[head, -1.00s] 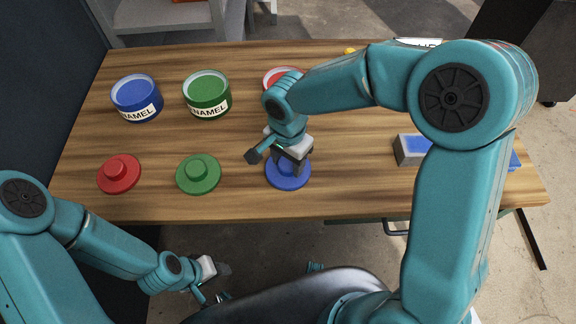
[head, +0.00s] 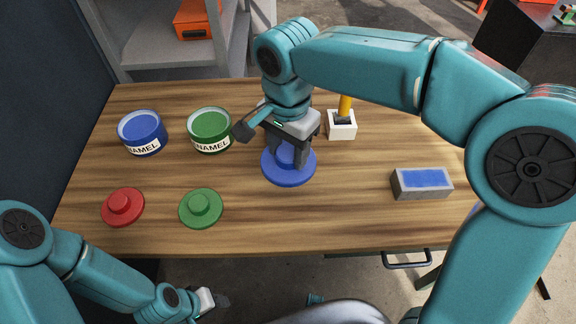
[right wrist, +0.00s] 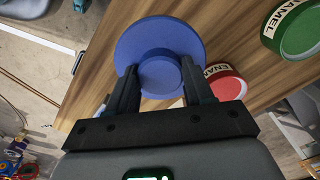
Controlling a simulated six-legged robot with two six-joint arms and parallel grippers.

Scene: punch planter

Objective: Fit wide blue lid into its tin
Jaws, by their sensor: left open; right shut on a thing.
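The wide blue lid (head: 288,171) is a flat disc with a round knob. My right gripper (head: 288,155) is shut on its knob and holds it above the table; the lid also shows in the right wrist view (right wrist: 160,38), with a finger on each side of the knob. The blue tin (head: 142,135), labelled ENAMEL, stands open at the table's back left, well left of the lid. My left gripper (head: 215,302) is open and empty, low in front of the table.
A green tin (head: 210,133) stands between the blue tin and my right gripper. The red tin (right wrist: 228,87) is hidden in the head view. Red (head: 123,206) and green (head: 201,207) lids lie in front. A white holder (head: 342,126) and a blue-topped block (head: 422,183) are right.

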